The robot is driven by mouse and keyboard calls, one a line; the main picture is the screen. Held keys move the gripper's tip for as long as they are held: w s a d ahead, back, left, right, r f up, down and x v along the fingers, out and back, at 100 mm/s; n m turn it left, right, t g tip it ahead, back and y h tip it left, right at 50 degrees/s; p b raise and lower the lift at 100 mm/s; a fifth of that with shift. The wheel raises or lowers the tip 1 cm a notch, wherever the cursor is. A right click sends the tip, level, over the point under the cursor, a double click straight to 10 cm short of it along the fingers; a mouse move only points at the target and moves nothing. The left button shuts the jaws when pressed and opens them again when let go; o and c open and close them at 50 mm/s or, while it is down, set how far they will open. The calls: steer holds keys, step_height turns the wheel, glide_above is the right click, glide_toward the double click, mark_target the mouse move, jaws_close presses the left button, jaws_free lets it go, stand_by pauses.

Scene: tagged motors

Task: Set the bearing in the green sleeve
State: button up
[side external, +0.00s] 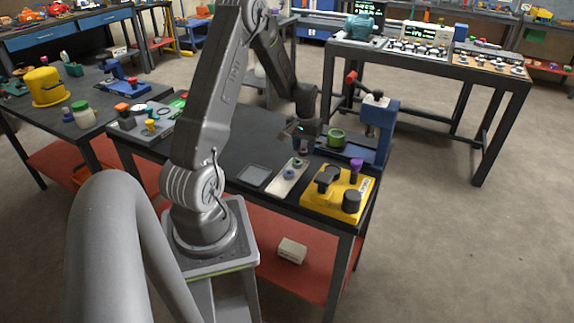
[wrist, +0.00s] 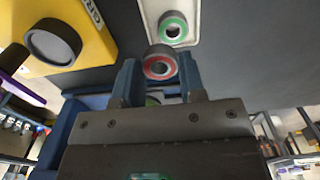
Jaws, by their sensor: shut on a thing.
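My gripper (wrist: 159,72) is shut on a bearing (wrist: 160,65), a dark grey ring with a red face around its bore, seen between the two blue fingertips in the wrist view. In the side view my gripper (side external: 302,139) is over the table, just left of the green sleeve (side external: 337,136). The sleeve is a short open ring at the foot of the blue press (side external: 380,118). In the wrist view only a sliver of green shows behind my gripper, mostly hidden. The held bearing is hard to make out in the side view.
A pale tray (side external: 283,184) with small bearings lies in front of my gripper; one with a green face (wrist: 172,25) shows in the wrist view. A yellow fixture (side external: 325,204) with black knobs stands at the table's front right. A grey square plate (side external: 254,176) lies left.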

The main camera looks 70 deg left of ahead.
step_height(320, 180, up, 6)
glide_above(337, 134)
steer(key=shift+s, duration=0.45)
steer(key=shift+w+r, duration=0.4)
steer(key=shift+w, duration=0.1)
steer(key=shift+s+f, duration=0.1)
steer(key=shift+f, duration=1.8)
steer(key=shift+f, duration=0.8)
steer(key=o, duration=0.9)
